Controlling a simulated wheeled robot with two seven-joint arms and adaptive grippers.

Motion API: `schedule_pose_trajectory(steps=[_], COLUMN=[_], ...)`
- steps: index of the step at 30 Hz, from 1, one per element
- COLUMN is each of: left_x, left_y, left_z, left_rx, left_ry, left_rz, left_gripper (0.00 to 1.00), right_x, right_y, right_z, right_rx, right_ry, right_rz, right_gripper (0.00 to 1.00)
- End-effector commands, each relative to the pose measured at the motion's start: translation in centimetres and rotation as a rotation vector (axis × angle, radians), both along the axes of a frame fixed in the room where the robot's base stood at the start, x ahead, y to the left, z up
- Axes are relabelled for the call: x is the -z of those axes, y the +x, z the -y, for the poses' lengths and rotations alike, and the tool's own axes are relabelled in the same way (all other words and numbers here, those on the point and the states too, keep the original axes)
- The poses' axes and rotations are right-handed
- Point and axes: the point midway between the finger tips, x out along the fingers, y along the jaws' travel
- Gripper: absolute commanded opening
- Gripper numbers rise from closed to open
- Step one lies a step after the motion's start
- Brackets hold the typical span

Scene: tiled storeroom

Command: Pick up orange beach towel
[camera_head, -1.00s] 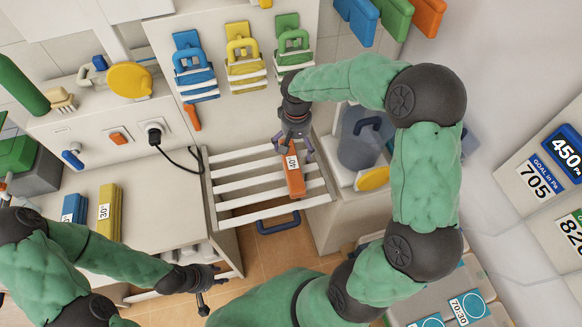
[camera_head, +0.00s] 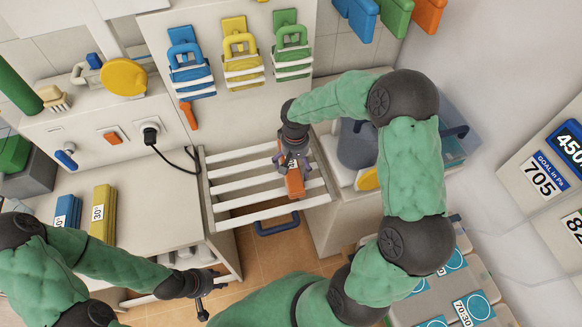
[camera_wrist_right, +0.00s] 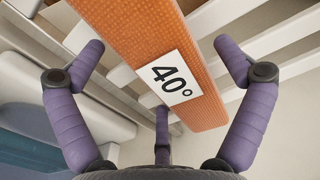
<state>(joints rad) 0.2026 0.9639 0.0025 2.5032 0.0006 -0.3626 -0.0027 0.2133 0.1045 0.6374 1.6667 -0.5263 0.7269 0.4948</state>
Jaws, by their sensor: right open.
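The orange beach towel (camera_head: 295,184) is a folded block with a white "40°" label and lies on the white slatted rack. In the right wrist view the towel (camera_wrist_right: 150,45) runs diagonally between my fingers. My right gripper (camera_head: 291,163) is over the towel and hides part of it. In the right wrist view my right gripper (camera_wrist_right: 158,50) is open, with purple fingers spread on both sides of the towel and a gap to it. My left gripper (camera_head: 208,288) is at lower left, away from the towel, with its fingers apart and empty.
The slatted rack (camera_head: 232,186) is a pulled-out drawer with a blue handle (camera_head: 278,226). Blue (camera_head: 68,212) and yellow (camera_head: 103,212) towels stand on the left counter. A grey bin (camera_head: 357,145) is right of the rack. Clips hang on the panel behind.

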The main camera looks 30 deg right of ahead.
Motion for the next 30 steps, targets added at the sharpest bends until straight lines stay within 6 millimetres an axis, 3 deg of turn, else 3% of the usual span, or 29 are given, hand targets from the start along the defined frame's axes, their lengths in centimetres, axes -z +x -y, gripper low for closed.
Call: schedule_pose_trajectory(steps=[2,6,9,22,30], left_x=[0.0,0.0,0.0,-0.2,-1.0], left_y=[0.0,0.0,0.0,0.0,0.0], left_z=[0.0,0.0,0.0,0.0,0.0], left_rx=[0.0,0.0,0.0,0.0,0.0], left_ry=[0.0,0.0,0.0,0.0,0.0], left_rz=[0.0,0.0,0.0,0.0,0.0], left_gripper=[0.4,0.4,0.4,0.4,0.4], right_x=[-0.1,-0.1,-0.1,-0.5,-3.7], right_y=[0.0,0.0,0.0,0.0,0.0], right_z=[0.0,0.0,0.0,0.0,0.0], right_rx=[0.0,0.0,0.0,0.0,0.001], right_ry=[0.0,0.0,0.0,0.0,-0.001], right_rz=[0.0,0.0,0.0,-0.001,0.003], right_gripper=[1.0,0.6,0.39,0.38,0.38])
